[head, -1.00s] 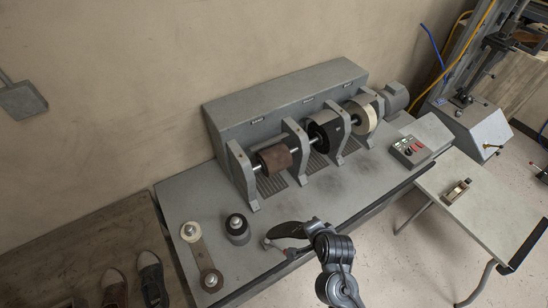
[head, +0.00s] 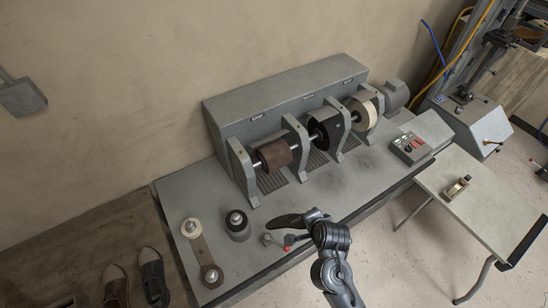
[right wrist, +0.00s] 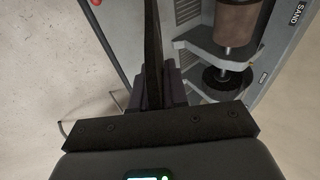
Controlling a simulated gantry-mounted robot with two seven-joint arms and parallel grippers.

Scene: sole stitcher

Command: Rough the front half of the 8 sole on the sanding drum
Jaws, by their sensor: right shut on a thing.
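The dark sole (head: 284,222) is held edge-out in my right gripper (head: 312,221), above the front edge of the machine bench. In the right wrist view the sole (right wrist: 153,45) is a thin dark strip between the shut fingers (right wrist: 158,92). Its number cannot be read. The brown sanding drum (head: 276,155) is on the shaft at the left. It also shows in the right wrist view (right wrist: 237,20), near a SAND label (right wrist: 296,12). The sole is apart from the drum, in front of it. My left gripper is not in view.
A black brush wheel (head: 325,130) and a pale wheel (head: 362,110) share the shaft between grey brackets. A red-knobbed lever (head: 288,248) is beside the sole. A control box (head: 411,148) is at right. Shoes (head: 150,275) stand at lower left. Bench between sole and drum is clear.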

